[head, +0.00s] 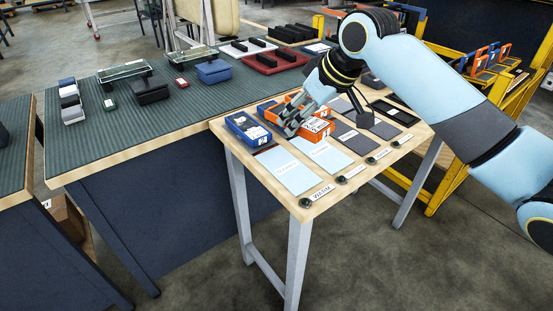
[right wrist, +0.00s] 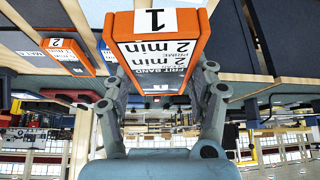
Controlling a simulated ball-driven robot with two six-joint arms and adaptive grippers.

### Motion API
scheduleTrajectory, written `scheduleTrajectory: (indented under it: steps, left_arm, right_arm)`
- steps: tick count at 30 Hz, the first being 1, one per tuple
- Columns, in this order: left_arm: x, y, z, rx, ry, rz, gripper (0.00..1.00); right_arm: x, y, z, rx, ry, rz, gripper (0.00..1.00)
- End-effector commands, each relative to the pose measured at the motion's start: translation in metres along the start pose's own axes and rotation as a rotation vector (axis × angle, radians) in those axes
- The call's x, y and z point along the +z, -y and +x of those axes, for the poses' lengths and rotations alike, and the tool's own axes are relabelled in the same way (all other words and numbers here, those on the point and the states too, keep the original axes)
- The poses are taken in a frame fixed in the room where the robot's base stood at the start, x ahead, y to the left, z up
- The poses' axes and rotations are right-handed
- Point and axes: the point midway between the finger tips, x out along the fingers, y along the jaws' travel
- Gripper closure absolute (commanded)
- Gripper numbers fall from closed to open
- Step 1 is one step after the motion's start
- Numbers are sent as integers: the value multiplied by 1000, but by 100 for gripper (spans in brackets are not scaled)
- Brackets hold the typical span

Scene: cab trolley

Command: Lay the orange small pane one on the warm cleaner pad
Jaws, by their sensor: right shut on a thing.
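The orange small pane one (right wrist: 160,38), an orange-edged block with a white face marked 1 and "2 min", is between the fingers of my right gripper (right wrist: 160,100) in the right wrist view. In the head view my right gripper (head: 291,127) is shut on it, low over the small table, and partly covers it. A second orange piece marked 2 (right wrist: 70,56) shows at the left in the wrist view. Light blue pads (head: 287,170) and dark grey pads (head: 356,138) lie on the table. I cannot read which pad is the warm cleaner one. My left gripper is out of view.
A blue box (head: 248,128) stands at the small table's left edge. Round knobs with white labels (head: 322,191) line the front edge. A long green-topped bench (head: 150,125) adjoins at the left, with boxes and trays. A yellow rack (head: 480,120) stands at the right.

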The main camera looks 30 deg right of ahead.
Motion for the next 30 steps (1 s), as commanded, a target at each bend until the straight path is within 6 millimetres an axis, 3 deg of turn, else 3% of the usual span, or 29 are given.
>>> scheduleTrajectory:
  steps: [1, 4, 6, 9, 11, 21, 25, 30]
  left_arm:
    - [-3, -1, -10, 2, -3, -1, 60]
    - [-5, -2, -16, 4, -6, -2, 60]
    - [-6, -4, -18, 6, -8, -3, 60]
    - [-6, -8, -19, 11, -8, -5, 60]
    - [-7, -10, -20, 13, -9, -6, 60]
    - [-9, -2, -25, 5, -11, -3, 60]
    - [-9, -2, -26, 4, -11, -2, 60]
    - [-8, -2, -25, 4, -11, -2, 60]
  right_arm:
    - [-9, -25, -6, 28, -2, 32, 82]
    - [-18, -60, -8, 61, -11, 93, 82]
    - [-21, -76, -9, 75, -16, 120, 82]
    - [-20, -79, -6, 81, -20, 140, 82]
    - [-16, -72, -2, 80, -21, 144, 82]
    - [18, 9, 33, 78, -21, 144, 82]
    - [25, 25, 41, 82, -22, 142, 82]
    - [33, 31, 51, 84, -18, 141, 82]
